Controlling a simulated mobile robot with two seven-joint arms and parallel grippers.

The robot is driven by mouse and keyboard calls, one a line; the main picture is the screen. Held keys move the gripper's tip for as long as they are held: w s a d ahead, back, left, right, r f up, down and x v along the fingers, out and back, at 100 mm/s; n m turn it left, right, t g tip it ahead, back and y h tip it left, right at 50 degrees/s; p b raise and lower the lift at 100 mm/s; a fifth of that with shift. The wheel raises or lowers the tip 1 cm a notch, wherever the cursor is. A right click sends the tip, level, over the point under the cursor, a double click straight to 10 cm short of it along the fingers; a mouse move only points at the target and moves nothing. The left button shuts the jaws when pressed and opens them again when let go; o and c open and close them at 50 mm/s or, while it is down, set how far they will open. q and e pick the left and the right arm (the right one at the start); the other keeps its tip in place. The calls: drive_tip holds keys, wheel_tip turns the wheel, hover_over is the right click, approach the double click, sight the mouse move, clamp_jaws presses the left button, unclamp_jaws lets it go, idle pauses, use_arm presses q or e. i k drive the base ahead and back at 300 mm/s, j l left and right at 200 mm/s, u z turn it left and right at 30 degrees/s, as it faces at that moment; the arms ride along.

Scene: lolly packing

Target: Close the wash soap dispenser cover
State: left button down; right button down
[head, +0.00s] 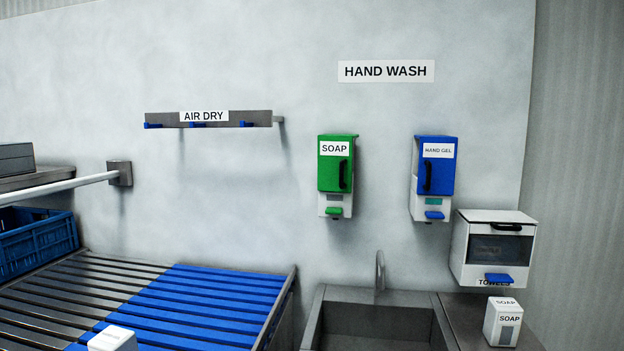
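The wash soap dispenser (329,205) hangs on the wall right of centre, under the HAND WASH sign. Its green cover (328,170) carries a SOAP label and a black handle on its right side. The cover sits over the upper front of the white body; I cannot tell whether it is fully shut. Neither of my grippers is in view.
A blue hand gel dispenser (434,178) hangs to the right. Below are a towel dispenser (461,250), a soap carton (503,328) and a sink (318,318) with a tap (380,270). A slatted rack (200,300) and blue crate (40,240) stand left. A white object (112,340) is cut off below.

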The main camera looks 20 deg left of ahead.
sight(334, 151)
drive_tip(key=u, duration=1.35)
drive_tip(key=i+l+u, duration=0.1)
drive_tip(key=i, duration=0.3)
drive_tip(key=i+l, duration=0.25)
drive_tip(key=i, duration=0.15)
drive_tip(key=u, duration=0.05)
